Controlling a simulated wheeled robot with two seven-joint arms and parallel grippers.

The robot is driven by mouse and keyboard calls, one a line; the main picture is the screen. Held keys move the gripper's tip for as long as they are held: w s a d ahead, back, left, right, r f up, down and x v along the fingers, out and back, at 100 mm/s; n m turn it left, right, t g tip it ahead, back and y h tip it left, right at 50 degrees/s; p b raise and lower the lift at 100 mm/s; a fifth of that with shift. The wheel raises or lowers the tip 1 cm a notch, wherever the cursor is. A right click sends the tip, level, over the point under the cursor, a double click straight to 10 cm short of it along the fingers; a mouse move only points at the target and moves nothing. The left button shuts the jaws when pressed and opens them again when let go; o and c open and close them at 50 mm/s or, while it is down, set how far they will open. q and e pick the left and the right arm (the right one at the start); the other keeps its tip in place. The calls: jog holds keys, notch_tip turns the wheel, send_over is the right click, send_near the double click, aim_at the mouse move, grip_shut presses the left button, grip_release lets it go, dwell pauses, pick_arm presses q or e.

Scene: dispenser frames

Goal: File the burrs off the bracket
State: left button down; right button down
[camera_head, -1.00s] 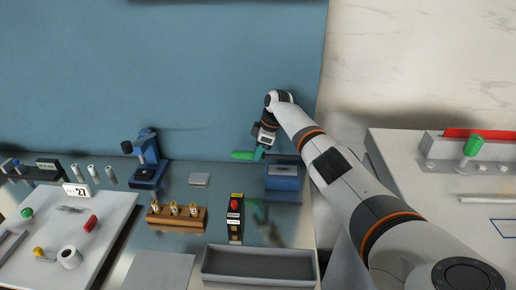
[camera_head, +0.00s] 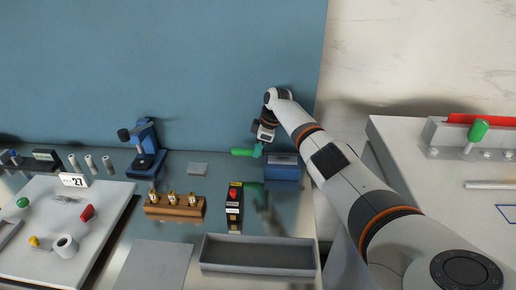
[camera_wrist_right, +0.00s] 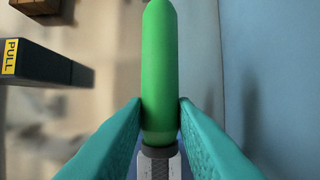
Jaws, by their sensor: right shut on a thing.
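My right gripper (camera_head: 257,151) is shut on a green-handled tool (camera_head: 243,152) at the back of the bench, just left of a blue block-like fixture (camera_head: 283,172). In the right wrist view, the teal fingers (camera_wrist_right: 160,110) press on both sides of the green handle (camera_wrist_right: 160,65). A grey metal part of the tool (camera_wrist_right: 160,165) shows below the fingers. The tool's working end is hidden. I cannot make out the bracket; the fixture's grey top is too small to read. My left gripper is not in view.
An empty grey tray (camera_head: 258,268) lies at the front. A black box with a red button (camera_head: 234,205), a wooden rack (camera_head: 174,206) and a blue stand (camera_head: 147,150) are to the left. Another green handle (camera_head: 478,131) stands on the right table. A blue wall (camera_head: 200,60) is close behind.

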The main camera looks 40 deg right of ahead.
aim_at(248, 150)
jog(key=shift+f+b, duration=0.5)
jog(key=shift+f, duration=0.15)
jog(key=shift+w+a, duration=0.1)
jog(key=shift+a, duration=0.05)
dwell(0.4)
jog(key=shift+w+a+f+b, duration=0.1)
jog(key=shift+w+a+b, duration=0.2)
jog(key=shift+b, duration=0.3)
jog(key=shift+w+a+b, duration=0.45)
jog(key=shift+a, duration=0.1)
jog(key=shift+w+a+b, duration=0.25)
jog(key=shift+a+b, duration=0.05)
jog(key=shift+b, duration=0.3)
jog(key=shift+w+a+b, duration=0.5)
jog(key=shift+a+b, duration=0.15)
jog(key=shift+b, duration=0.25)
jog(key=shift+s+d+r+p, duration=0.1)
jog(key=shift+r+p, duration=0.1)
jog(key=shift+p, duration=0.1)
jog(key=shift+s+d+p, duration=0.4)
jog(key=shift+d+p, duration=0.1)
jog(key=shift+p, duration=0.3)
jog(key=shift+s+d+f+p, duration=0.1)
jog(key=shift+s+d+p, duration=0.3)
jog(key=shift+p, duration=0.1)
